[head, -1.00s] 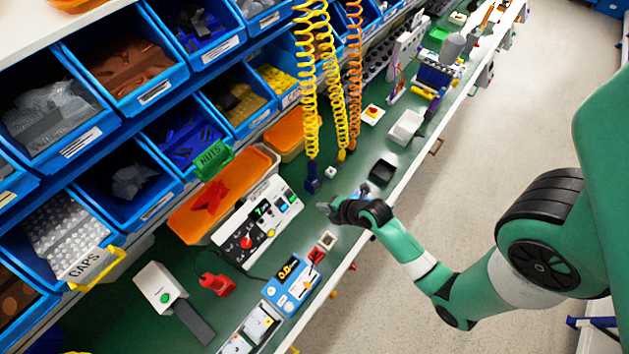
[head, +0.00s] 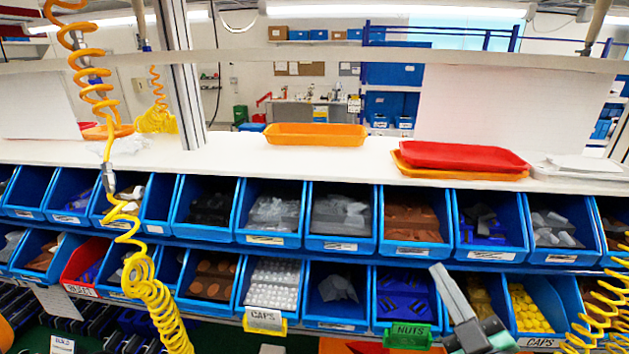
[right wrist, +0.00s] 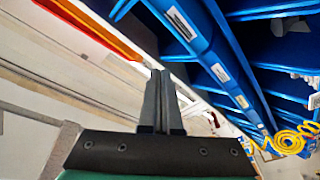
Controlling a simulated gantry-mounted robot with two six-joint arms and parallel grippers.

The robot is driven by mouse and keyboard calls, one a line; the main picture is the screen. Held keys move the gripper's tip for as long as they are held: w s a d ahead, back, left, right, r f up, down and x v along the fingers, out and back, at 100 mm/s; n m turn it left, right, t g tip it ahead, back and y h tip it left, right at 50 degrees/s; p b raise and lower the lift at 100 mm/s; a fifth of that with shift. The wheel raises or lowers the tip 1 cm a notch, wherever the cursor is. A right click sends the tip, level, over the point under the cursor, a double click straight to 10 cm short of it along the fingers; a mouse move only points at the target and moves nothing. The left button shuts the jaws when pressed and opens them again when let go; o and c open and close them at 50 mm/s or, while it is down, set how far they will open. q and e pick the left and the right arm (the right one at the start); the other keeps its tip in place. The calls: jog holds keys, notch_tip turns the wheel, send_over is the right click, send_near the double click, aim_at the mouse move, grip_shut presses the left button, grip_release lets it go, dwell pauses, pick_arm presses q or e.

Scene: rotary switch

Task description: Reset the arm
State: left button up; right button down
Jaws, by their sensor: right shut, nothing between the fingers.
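My right gripper (head: 438,270) comes up from the bottom edge of the head view, right of centre. My left gripper is not in view. No rotary switch shows now; the work surface below the bins is mostly out of frame.
Two rows of blue bins (head: 340,222) run across under a white shelf (head: 225,160). An orange tray (head: 315,134) and a red tray (head: 463,156) sit on the shelf. Coiled yellow hoses (head: 158,305) hang at left and right.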

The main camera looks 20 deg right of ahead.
jog(key=s+a+r+m+t+y+p, duration=0.1)
jog(key=s+a+r+m+t+y, duration=0.2)
jog(key=r, duration=0.7)
jog(key=s+a+r+m+t+p, duration=0.15)
jog(key=s+a+r, duration=0.3)
jog(key=r, duration=0.65)
jog(key=s+a+r+m+t+y, duration=0.1)
jog(key=s+a+r+t+y, duration=0.25)
jog(key=r, duration=0.65)
notch_tip(320, 180, up, 11)
jog(key=a+h+p, duration=0.1)
jog(key=h+p, duration=0.1)
jog(key=p, duration=1)
notch_tip(320, 180, down, 43)
jog(key=b, duration=4.3)
jog(key=shift+w+f, duration=0.15)
jog(key=shift+w, duration=0.15)
jog(key=shift+y, duration=0.25)
